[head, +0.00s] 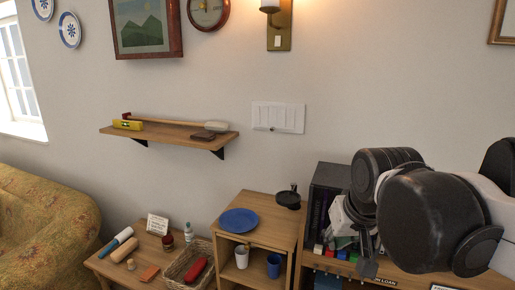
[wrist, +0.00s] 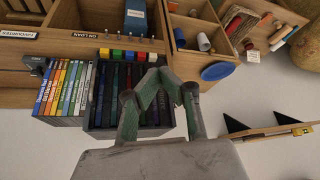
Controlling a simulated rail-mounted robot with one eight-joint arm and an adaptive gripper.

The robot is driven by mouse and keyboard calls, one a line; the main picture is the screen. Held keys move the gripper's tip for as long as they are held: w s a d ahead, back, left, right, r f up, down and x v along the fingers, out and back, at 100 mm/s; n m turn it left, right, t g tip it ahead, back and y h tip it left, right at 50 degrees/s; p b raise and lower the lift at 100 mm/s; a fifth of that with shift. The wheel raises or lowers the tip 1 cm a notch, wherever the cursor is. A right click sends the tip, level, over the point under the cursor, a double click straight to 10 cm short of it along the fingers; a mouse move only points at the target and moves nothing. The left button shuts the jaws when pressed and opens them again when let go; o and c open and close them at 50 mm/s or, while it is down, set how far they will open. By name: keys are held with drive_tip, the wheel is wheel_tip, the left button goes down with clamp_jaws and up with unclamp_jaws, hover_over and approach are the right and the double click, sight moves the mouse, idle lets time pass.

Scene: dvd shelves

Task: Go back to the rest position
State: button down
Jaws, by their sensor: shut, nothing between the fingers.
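My gripper (wrist: 161,82) is shut and empty in the wrist view, its fingertips together in front of a dark box of DVDs (wrist: 104,100). It hangs in the air at the right of the head view, where my arm hides much of it. The dark box (head: 322,190) also shows in the head view, partly behind my arm. A row of coloured DVD cases (wrist: 66,90) stands next to the dark box in the wrist view.
Small coloured blocks (wrist: 129,56) line the shelf edge by the box. A lower cabinet holds a blue plate (head: 239,221) and cups. A wall shelf (head: 170,133) carries small items. The wall between shelf and arm is clear except a switch panel (head: 278,117).

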drive_tip(key=s+d+f, duration=0.1)
drive_tip(key=s+f, duration=0.2)
drive_tip(key=s, duration=0.2)
drive_tip(key=s+d+f+t, duration=0.1)
drive_tip(key=s+d+f, duration=0.1)
drive_tip(key=s, duration=0.3)
drive_tip(key=shift+d+f+t, duration=0.25)
drive_tip(key=shift+f+t, duration=0.05)
drive_tip(key=shift+f, duration=0.35)
drive_tip(key=c, duration=2.4)
unclamp_jaws()
drive_tip(key=shift+c, duration=0.2)
